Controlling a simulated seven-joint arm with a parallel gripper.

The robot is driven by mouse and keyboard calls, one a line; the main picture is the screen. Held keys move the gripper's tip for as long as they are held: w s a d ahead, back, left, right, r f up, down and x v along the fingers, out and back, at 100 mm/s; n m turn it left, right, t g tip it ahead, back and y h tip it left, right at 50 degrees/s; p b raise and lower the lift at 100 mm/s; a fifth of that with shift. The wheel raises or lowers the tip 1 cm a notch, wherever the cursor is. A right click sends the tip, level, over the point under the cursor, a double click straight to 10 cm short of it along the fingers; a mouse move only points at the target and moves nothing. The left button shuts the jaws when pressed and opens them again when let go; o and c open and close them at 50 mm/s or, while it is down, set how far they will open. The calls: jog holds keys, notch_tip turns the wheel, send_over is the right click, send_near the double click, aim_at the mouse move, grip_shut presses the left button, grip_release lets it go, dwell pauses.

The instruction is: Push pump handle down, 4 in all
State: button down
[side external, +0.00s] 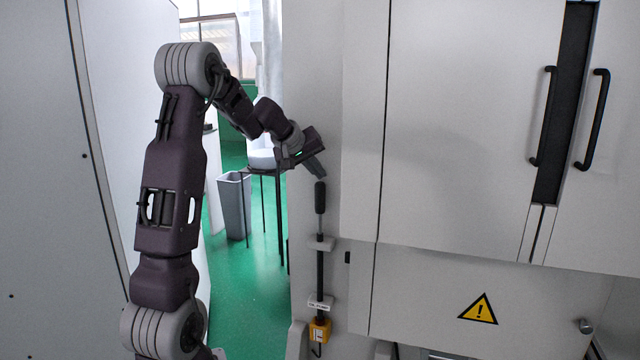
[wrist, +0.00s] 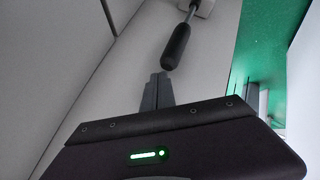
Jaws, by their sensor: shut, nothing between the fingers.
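The pump handle (side external: 320,198) is a black grip on top of a thin upright dark rod. The rod runs down through brackets to a yellow block (side external: 320,332) low on the grey panel. My gripper (side external: 319,174) is shut and empty, its fingertips pointing down just above the handle's top. In the wrist view the shut fingers (wrist: 159,78) end close to the end of the black pump handle (wrist: 176,47). A small gap seems to separate them, and I cannot tell whether they line up exactly in depth.
A grey cabinet (side external: 460,130) with black bar handles (side external: 594,120) stands to the right of the pump. A grey bin (side external: 234,205) and a dark-legged table (side external: 281,205) stand behind on the green floor. A white panel stands left of my arm.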

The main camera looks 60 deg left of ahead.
jog(key=shift+r, duration=0.45)
jog(key=shift+r, duration=2.5)
jog(key=s+d+f+m+g+h, duration=0.35)
jog(key=s+d+f, duration=0.35)
jog(key=d, duration=0.4)
jog(key=s+d+f+m+g+h, duration=0.2)
jog(key=s+d+f+m+g, duration=0.25)
jog(key=d+f, duration=0.55)
jog(key=s+d+r+m+t, duration=0.1)
jog(key=s+d+r+m, duration=0.1)
jog(key=d, duration=0.4)
jog(key=s+d+r+m+t+y, duration=0.1)
jog(key=s+d+r+m+t, duration=0.1)
jog(key=s+d+r, duration=0.2)
jog(key=s+d+r+m+t, duration=0.2)
jog(key=s+d+r, duration=0.1)
jog(key=s+d, duration=0.4)
jog(key=shift+d, duration=1.15)
